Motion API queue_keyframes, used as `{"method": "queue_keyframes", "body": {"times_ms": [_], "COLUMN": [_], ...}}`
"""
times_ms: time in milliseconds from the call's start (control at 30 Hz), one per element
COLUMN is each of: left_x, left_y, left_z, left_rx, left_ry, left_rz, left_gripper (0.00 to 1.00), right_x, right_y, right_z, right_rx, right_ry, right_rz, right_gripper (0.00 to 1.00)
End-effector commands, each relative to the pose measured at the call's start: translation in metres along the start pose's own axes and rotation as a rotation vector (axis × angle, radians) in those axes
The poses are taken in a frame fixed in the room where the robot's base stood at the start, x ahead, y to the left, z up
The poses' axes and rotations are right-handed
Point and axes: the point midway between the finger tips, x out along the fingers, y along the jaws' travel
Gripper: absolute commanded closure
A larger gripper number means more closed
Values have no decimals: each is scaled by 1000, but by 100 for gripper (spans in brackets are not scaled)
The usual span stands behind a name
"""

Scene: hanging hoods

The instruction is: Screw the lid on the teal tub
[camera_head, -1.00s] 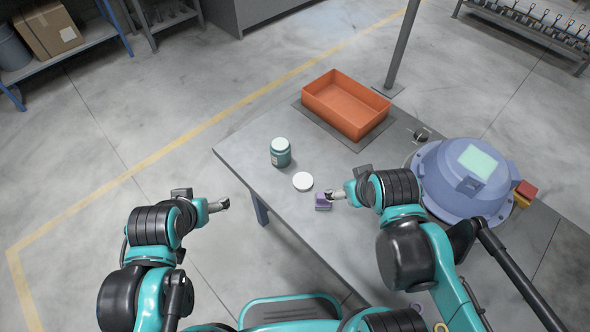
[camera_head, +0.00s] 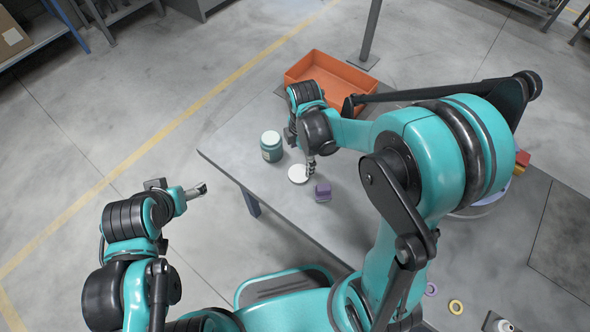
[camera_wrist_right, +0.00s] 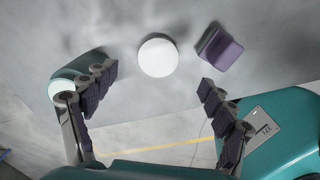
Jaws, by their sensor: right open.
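The teal tub (camera_head: 271,147) stands upright on the table, its pale top facing up. In the right wrist view the tub (camera_wrist_right: 78,66) is at the left, partly behind one finger. The white round lid (camera_head: 297,174) lies flat on the table beside the tub; it also shows in the right wrist view (camera_wrist_right: 157,57). My right gripper (camera_head: 311,168) is at the lid's right edge in the head view, pointing down. In the wrist view its open fingers (camera_wrist_right: 160,78) are apart with nothing between them. My left gripper (camera_head: 203,190) is off the table's left side, away from both.
A purple block (camera_head: 323,191) lies close to the lid; the right wrist view shows it too (camera_wrist_right: 220,49). An orange bin (camera_head: 330,73) stands at the back of the table (camera_head: 233,142).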

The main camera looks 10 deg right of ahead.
Motion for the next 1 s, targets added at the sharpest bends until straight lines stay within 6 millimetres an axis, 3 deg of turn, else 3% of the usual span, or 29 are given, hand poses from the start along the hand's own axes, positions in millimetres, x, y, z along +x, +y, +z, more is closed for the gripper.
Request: {"method": "queue_keyframes", "body": {"times_ms": [367, 633, 1000], "left_x": [0, 9, 10], "left_y": [0, 0, 0], "left_z": [0, 7, 8], "left_rx": [0, 0, 0], "left_ry": [0, 0, 0], "left_rz": [0, 0, 0], "left_gripper": [21, 21, 21], "right_x": [3, 28, 32], "right_y": [0, 1, 1], "right_z": [0, -1, -1], "right_rx": [-19, -18, -18], "right_ry": [1, 1, 1], "right_rz": [-7, -6, -6], "right_gripper": [16, 16, 16]}}
